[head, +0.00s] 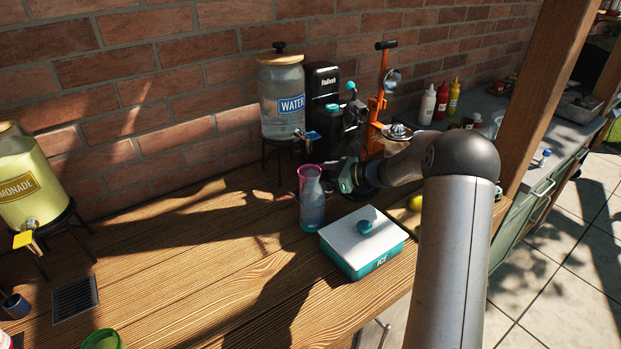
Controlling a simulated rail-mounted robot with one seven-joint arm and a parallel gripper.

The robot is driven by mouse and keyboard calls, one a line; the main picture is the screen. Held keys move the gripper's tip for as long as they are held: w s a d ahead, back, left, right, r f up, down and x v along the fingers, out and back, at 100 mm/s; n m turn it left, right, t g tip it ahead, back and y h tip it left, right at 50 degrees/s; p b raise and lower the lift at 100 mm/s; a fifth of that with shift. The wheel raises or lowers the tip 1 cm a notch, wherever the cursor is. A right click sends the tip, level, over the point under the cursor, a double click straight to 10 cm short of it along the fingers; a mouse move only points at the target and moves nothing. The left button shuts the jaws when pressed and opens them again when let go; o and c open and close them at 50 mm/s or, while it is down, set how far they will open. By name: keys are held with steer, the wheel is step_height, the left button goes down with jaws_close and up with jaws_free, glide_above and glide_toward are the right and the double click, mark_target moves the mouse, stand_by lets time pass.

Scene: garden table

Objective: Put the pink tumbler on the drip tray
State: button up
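The pink tumbler (302,173) stands on the wooden table left of the middle; only its pink upper part shows clearly. A clear bluish bottle (313,212) stands in front of it and hides much of it. My gripper (346,176) is just right of the two, low over the table, pointing left. Its fingertips are small and partly hidden, so I cannot tell whether it is open or touches the tumbler. A dark slatted plate, which looks like the drip tray (75,299), lies bare on the table at the lower left.
The water dispenser (282,97) is behind; the lemonade dispenser (28,185) is at the left. A green-rimmed container (102,340) is at the bottom left. The table between is clear.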

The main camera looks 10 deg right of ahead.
steer(key=b+v, duration=0.1)
steer(key=v, duration=0.8)
